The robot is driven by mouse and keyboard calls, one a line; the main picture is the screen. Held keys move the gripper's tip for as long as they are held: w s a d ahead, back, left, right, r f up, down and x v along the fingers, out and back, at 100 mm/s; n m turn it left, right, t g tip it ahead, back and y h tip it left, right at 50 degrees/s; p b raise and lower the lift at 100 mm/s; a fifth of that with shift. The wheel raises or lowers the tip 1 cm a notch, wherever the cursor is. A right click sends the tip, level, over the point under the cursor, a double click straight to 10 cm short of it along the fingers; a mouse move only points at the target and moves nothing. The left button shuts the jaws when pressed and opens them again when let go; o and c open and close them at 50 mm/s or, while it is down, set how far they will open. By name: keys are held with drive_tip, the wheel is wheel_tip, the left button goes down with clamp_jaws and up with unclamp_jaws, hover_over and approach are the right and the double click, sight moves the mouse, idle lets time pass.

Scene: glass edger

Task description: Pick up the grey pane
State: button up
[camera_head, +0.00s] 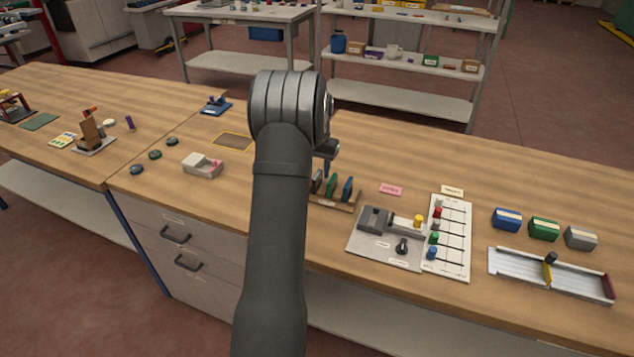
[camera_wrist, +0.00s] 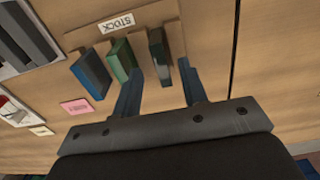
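The grey pane (camera_wrist: 156,48) stands on edge in a wooden stock rack (camera_wrist: 82,38), beside a green pane (camera_wrist: 120,58) and a blue pane (camera_wrist: 90,74). In the head view it is the leftmost pane (camera_head: 317,182), partly hidden behind my arm. My gripper (camera_wrist: 160,66) is open, its two fingers spread, with nothing held. In the wrist view the near end of the grey pane shows between the fingertips; I cannot tell the height gap. In the head view my gripper (camera_head: 327,163) is just above the rack, largely hidden by my arm.
The green and blue panes stand close to the grey one. A pink card (camera_head: 391,190) and a white panel with coloured knobs (camera_head: 452,235) lie to the right. A grey-white device (camera_head: 202,165) sits left of my arm. Bare wood lies between.

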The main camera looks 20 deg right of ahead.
wheel_tip(320, 180, down, 3)
drive_tip(key=shift+a+f, duration=0.15)
clamp_jaws()
